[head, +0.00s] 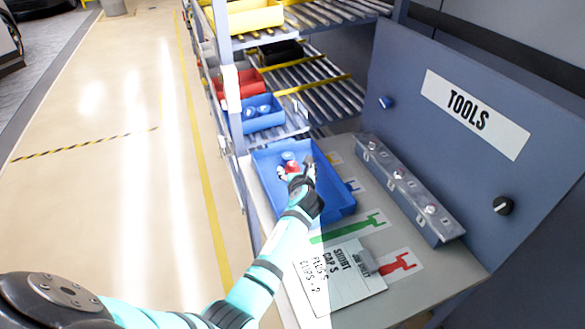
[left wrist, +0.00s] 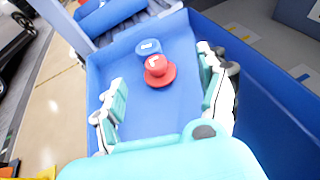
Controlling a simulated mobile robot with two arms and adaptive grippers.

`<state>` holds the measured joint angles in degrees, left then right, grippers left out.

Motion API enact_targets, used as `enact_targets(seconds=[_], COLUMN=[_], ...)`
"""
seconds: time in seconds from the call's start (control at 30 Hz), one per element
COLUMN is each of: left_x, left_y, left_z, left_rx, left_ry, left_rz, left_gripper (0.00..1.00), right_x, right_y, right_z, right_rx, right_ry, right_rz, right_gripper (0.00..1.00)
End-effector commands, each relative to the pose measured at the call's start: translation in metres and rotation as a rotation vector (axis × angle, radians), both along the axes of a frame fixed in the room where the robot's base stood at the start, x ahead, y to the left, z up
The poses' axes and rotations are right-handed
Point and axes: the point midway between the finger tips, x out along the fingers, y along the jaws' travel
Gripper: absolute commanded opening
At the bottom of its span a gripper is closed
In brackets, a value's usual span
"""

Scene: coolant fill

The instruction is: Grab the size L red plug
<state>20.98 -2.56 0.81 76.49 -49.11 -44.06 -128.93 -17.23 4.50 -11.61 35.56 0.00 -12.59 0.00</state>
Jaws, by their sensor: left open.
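The red plug (left wrist: 158,72) lies in the blue tray (left wrist: 105,65), with a wide flange and a light mark on its top that looks like an L. In the head view the red plug (head: 292,167) is partly hidden by my gripper. A blue plug (left wrist: 148,47) sits just beyond it, close to it. My left gripper (left wrist: 165,95) is open over the tray. Its two fingers are on either side and nearer the camera than the red plug, with nothing between them. In the head view my left gripper (head: 296,171) is at the plugs. My right gripper is not in view.
The tray walls surround the plugs. A roller rack behind holds a blue bin (head: 262,117) and a red bin (head: 240,86). A metal bracket (head: 405,185) and the tools panel (head: 470,115) stand at the right. A paper sheet (head: 340,280) lies on the bench.

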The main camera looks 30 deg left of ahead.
Motion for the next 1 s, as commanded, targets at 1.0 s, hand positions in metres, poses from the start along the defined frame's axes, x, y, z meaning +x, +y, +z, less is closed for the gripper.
enact_targets(seconds=[1.0], left_x=[0.038], left_y=[0.033], left_z=[-0.022], left_rx=[0.001], left_ry=[0.002], left_rz=[0.001], left_gripper=[0.52], right_x=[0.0], right_y=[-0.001], right_z=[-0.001], right_rx=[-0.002], right_ry=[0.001], right_rz=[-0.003], right_gripper=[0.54])
